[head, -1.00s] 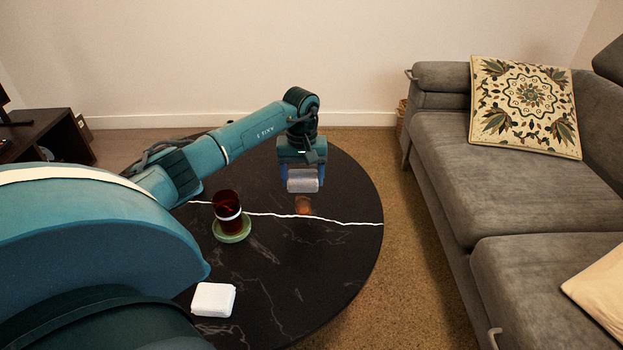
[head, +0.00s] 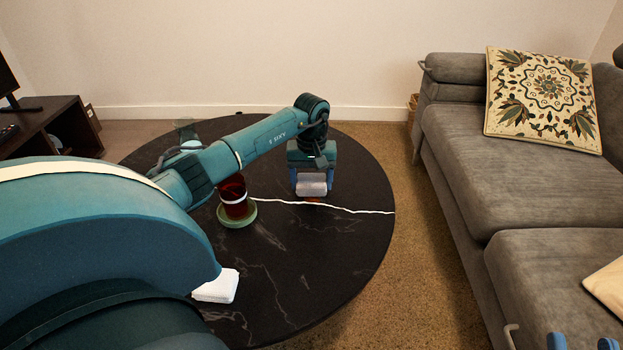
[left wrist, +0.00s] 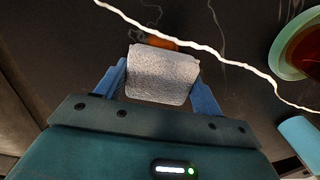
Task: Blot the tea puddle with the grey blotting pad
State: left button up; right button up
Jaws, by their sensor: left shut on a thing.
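My left gripper (head: 312,188) is shut on the grey blotting pad (head: 312,190), gripping it by its two sides above the black marble table. The pad also fills the space between the blue fingers in the left wrist view (left wrist: 162,76). The tea puddle (head: 313,200), a small orange-brown patch, shows just under the pad's near edge; most of it is hidden. In the left wrist view, part of the puddle (left wrist: 158,43) shows beyond the pad. I cannot tell whether the pad touches it. Only the blue fingertips of my right gripper (head: 582,343) show, apart and empty, at the bottom right.
A white folded stack (head: 217,288) lies at the table's near left. A grey sofa (head: 490,160) stands to the right. The table's right front is clear.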

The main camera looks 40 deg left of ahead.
dwell(0.5)
pick_arm(q)
jog(key=shift+f+b, duration=0.45)
jog(key=shift+f, duration=0.15)
dwell(1.3)
jog(key=shift+r+p, duration=2.75)
jog(key=shift+r, duration=0.85)
jog(key=shift+d, duration=0.1)
